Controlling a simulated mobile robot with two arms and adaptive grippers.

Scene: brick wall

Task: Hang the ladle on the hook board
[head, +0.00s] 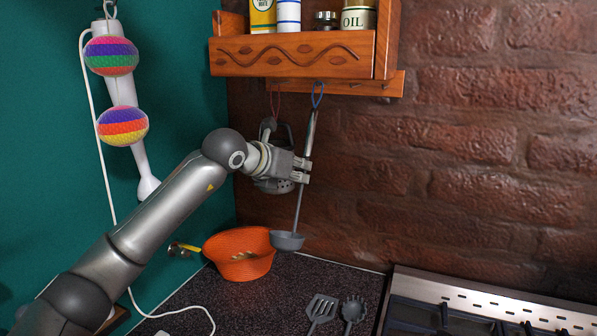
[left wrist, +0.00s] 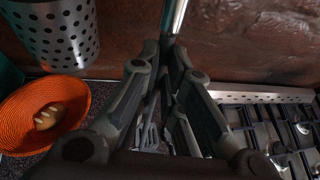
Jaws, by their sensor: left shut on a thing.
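The ladle (head: 288,240) is grey with a long handle and a blue loop (head: 318,96) at its top. It hangs nearly upright with its bowl down. My left gripper (head: 303,171) is shut on the handle at about mid-height. In the left wrist view the shiny handle (left wrist: 175,15) rises from between the fingertips of my gripper (left wrist: 168,52). The wooden hook board (head: 380,87) runs under the shelf. The loop overlaps the board's lower edge near a hook; I cannot tell whether it is on it. My right gripper is not in view.
A red loop (head: 274,104) hangs left of the ladle. A perforated metal item (left wrist: 58,32) is near my gripper. An orange basket (head: 240,262) stands on the counter. A slotted turner (head: 322,308) and dark spoon (head: 353,309) lie in front. A stove (head: 470,310) is at right.

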